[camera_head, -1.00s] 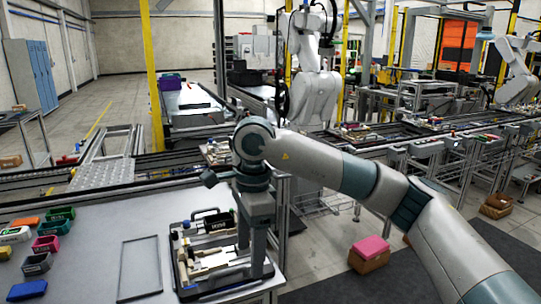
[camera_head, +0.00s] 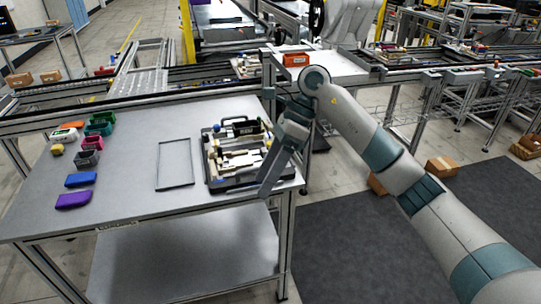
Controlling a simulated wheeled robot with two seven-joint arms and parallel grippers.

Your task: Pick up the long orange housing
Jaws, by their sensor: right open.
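A small orange housing (camera_head: 72,125) lies at the far left of the grey table, among several coloured housings. It is partly overlapped by a white one in front, so its full length is hard to tell. My right gripper (camera_head: 268,190) hangs at the table's right edge, in front of the right side of the dark pallet fixture (camera_head: 212,181). It is open, points down and left, and holds nothing visible. It is far to the right of the orange housing. My left gripper is not in view.
A thin empty frame (camera_head: 158,172) lies mid-table. A red-orange box (camera_head: 296,59) sits on a white table behind. The table's front strip is clear.

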